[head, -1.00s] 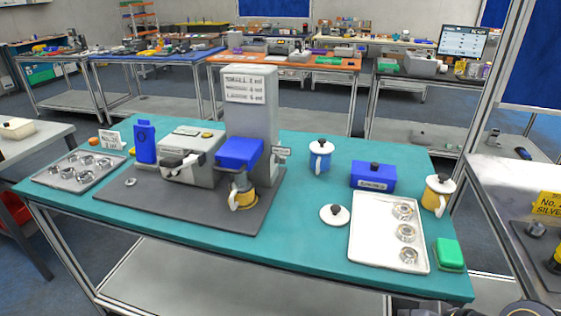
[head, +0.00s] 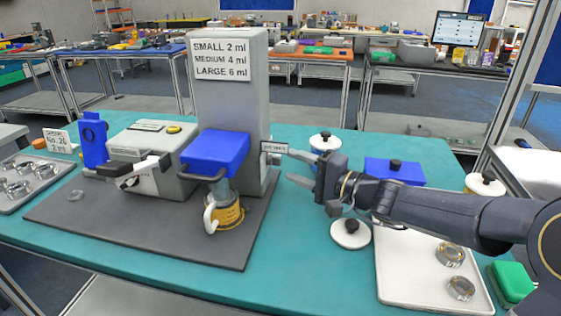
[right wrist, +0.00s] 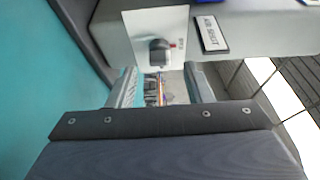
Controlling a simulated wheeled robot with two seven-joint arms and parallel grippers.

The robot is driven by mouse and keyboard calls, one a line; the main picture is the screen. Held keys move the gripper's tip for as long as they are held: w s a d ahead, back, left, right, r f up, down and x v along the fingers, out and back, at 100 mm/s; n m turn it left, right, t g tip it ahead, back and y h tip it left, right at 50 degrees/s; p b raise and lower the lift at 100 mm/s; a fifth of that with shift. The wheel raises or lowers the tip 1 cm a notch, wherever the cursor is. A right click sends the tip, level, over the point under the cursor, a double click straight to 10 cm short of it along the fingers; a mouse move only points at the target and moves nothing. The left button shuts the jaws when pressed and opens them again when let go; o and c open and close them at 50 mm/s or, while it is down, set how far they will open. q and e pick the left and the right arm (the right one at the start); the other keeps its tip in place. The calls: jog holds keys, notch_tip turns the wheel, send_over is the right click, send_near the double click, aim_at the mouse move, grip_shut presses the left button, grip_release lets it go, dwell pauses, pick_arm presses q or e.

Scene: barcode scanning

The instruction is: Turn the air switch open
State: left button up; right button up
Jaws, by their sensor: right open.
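The air switch (right wrist: 160,51) is a dark knob with a red mark on a white plate, on the side of the grey machine (head: 243,105). A small label (right wrist: 211,34) beside it starts with "AIR"; a label (head: 274,147) also shows on the machine's right side in the head view, where the knob is hard to make out. My right gripper (head: 291,167) is open and empty, its fingers pointing left at that side. In the right wrist view the fingers (right wrist: 162,88) are spread below the knob, and they seem apart from it. My left gripper is out of view.
A white-lidded blue mug (head: 325,143), a blue box (head: 394,171) and a loose lid (head: 351,233) lie near my right arm. A white tray (head: 400,283) is at the front right.

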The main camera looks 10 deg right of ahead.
aim_at(280, 161)
jog(key=x, duration=0.4)
jog(key=c, duration=1)
jog(key=shift+o, duration=0.2)
